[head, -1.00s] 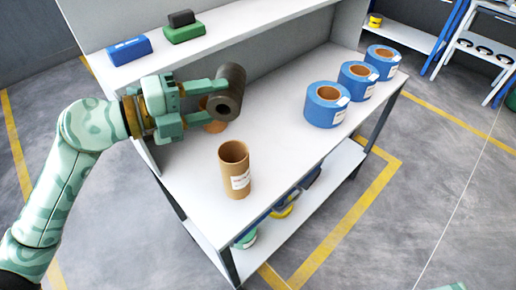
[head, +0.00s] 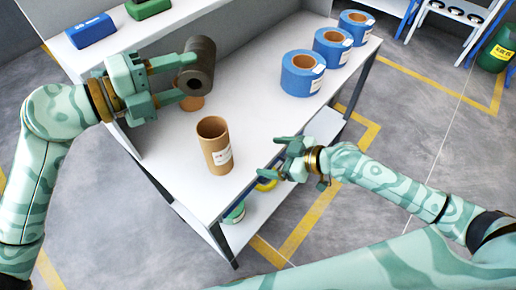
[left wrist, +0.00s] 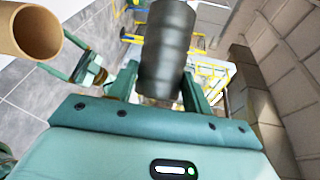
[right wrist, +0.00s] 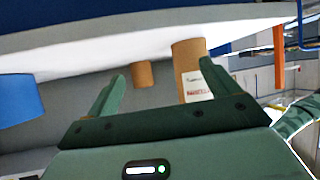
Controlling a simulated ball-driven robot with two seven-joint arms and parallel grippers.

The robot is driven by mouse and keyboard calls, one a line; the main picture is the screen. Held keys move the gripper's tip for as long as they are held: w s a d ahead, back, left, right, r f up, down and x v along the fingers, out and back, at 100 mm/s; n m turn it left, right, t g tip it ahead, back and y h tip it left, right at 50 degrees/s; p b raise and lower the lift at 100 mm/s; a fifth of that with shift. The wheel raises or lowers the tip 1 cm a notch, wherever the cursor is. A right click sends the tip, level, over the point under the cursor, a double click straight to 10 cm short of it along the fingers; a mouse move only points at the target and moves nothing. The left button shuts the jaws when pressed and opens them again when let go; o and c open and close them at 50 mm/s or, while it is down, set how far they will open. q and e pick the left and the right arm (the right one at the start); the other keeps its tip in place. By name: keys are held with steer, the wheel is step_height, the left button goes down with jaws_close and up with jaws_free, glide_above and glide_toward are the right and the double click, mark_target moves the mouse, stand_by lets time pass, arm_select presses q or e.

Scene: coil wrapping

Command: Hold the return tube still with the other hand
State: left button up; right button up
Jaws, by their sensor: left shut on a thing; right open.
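A brown cardboard tube with a white label (head: 214,150) stands upright near the table's front edge. It also shows in the left wrist view (left wrist: 28,32) and the right wrist view (right wrist: 183,62). My left gripper (head: 185,84) is shut on a dark grey coil (head: 198,66), held behind that tube. The coil fills the top middle of the left wrist view (left wrist: 167,45). A second brown tube (head: 192,103) shows partly below the coil, the rest hidden. My right gripper (head: 272,154) is open and empty, right of the labelled tube, apart from it, fingers pointing towards it.
Three blue rolls (head: 302,73) stand in a row along the table's right part. A blue block (head: 90,30) and a green block (head: 147,8) lie on the upper shelf. The white tabletop (head: 250,112) between tube and rolls is clear. A lower shelf holds a yellow item (head: 266,185).

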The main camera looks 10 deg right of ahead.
mark_target(217, 150)
steer(key=a+r+n+g+y, duration=0.1)
steer(key=a+r+n+y, duration=0.1)
steer(key=a+r, duration=0.35)
steer(key=shift+m, duration=0.3)
steer(key=x, duration=1)
steer(key=shift+a, duration=0.55)
